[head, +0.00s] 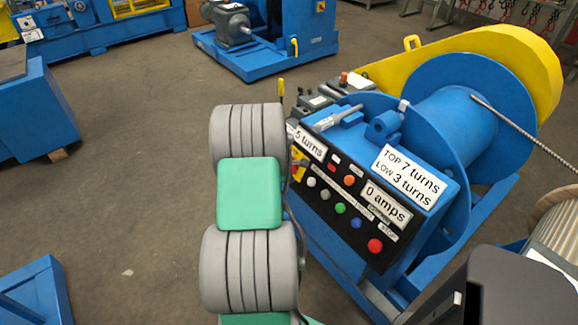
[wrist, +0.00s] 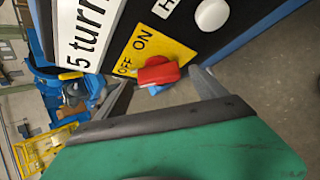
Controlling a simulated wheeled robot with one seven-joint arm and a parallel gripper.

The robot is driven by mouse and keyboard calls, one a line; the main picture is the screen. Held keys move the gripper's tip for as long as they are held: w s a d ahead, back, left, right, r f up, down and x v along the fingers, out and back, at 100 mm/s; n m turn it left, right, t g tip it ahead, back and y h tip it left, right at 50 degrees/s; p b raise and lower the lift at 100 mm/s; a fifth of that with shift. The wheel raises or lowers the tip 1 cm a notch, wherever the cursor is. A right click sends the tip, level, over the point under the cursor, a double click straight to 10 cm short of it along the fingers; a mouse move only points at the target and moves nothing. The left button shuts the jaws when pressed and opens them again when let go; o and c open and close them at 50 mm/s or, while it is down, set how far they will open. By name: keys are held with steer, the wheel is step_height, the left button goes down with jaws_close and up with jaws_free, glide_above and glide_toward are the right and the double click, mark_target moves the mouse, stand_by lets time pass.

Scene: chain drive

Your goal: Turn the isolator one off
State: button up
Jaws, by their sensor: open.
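The isolator is a red rotary knob (wrist: 158,73) on a yellow plate (wrist: 150,47) marked ON and OFF, on the black panel of the winch. In the wrist view the knob's grip lies nearly level across the picture. I cannot tell which mark it is set to. My gripper (wrist: 163,77) is open, with one finger on each side of the knob. I cannot tell whether either finger touches it. In the head view only part of the yellow plate (head: 299,160) shows beside my arm, and my gripper is mostly hidden.
The winch panel carries several buttons, including a red one (head: 375,246) and a green one (head: 340,208), and a "0 amps" label (head: 386,204). A white button (wrist: 212,14) sits near the isolator. The blue drum (head: 455,128) stands behind. Open floor (head: 130,200) lies left.

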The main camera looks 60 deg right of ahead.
steer(key=v, duration=0.7)
